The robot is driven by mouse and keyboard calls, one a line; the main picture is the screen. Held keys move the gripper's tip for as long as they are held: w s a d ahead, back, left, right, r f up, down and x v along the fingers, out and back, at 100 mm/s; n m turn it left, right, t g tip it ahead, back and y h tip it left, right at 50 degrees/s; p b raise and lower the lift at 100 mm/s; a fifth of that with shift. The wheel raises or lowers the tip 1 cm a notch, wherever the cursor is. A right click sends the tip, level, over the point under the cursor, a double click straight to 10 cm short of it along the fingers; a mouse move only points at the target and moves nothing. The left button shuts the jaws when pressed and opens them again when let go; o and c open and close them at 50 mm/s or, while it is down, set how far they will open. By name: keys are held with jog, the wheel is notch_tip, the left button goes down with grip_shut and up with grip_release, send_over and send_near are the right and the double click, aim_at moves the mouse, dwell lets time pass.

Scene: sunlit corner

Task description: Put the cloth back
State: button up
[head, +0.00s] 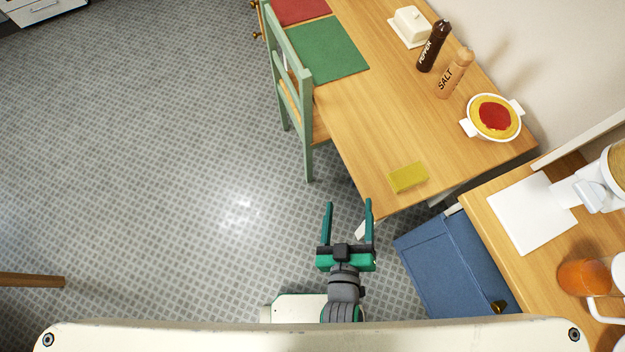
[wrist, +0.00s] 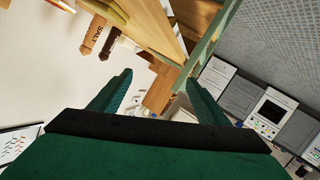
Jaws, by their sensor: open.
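A small yellow folded piece, which looks like the cloth (head: 408,177), lies flat on the near end of the wooden table (head: 375,130) in the head view. My gripper (head: 349,202) is open and empty, below and left of the cloth in the head view, just off the table's near corner and apart from the cloth. In the wrist view my gripper (wrist: 159,78) shows its two green fingers spread with nothing between them.
A green chair (head: 292,100) stands at the table's left side. The table also holds a salt grinder (head: 454,73), pepper grinder (head: 434,46), pie dish (head: 494,118), butter dish (head: 411,26) and green mat (head: 327,50). A blue cabinet (head: 450,265) stands at right.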

jog(key=s+a+r+m+y, duration=0.2)
jog(key=s+a+r+m, duration=0.1)
jog(key=s+a, duration=0.6)
jog(key=shift+s, duration=0.6)
